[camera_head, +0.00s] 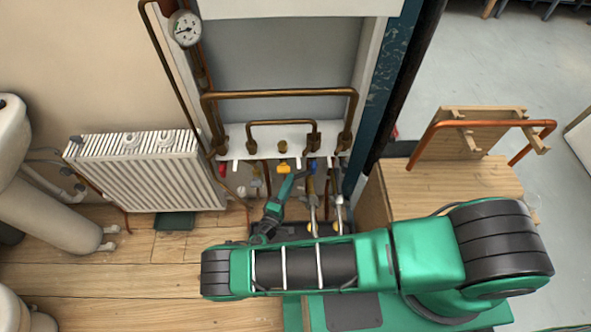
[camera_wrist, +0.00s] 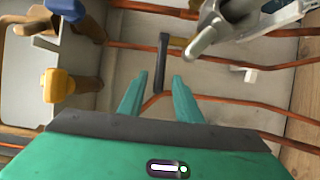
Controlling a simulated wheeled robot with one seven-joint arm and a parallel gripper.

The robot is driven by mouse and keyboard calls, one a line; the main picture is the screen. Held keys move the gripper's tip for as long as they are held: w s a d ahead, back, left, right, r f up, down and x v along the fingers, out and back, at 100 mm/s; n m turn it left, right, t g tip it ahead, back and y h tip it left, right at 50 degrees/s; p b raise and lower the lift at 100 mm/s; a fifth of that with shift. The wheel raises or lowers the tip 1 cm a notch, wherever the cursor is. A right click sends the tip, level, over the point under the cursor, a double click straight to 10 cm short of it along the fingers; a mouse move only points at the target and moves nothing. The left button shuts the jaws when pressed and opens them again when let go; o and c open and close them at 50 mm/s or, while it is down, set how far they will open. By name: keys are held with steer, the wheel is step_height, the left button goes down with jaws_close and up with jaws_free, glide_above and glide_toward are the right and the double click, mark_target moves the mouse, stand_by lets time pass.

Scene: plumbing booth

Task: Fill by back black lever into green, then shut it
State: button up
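A black lever (camera_wrist: 161,58) hangs in the upper middle of the wrist view, close to a grey metal valve body (camera_wrist: 215,30). My gripper (camera_wrist: 158,80) is open. Its two green fingers stand apart, with the lever's lower end between their tips in the picture; I cannot tell how deep it sits or whether they touch. In the head view my gripper (camera_head: 291,184) is in front of the pipe unit, and the black lever cannot be made out there. The round pressure gauge (camera_head: 184,28) has a white face; its needle and any green zone are too small to read.
A yellow handle (camera_wrist: 57,86) and a blue handle (camera_wrist: 67,9) lie left of my fingers. Copper pipes (camera_wrist: 225,102) run behind them. A white radiator (camera_head: 140,172) stands left, a wooden box (camera_head: 440,190) right. A blue post (camera_head: 383,85) borders the unit.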

steer(key=x, duration=0.6)
steer(key=shift+w+d, duration=0.25)
jaws_close()
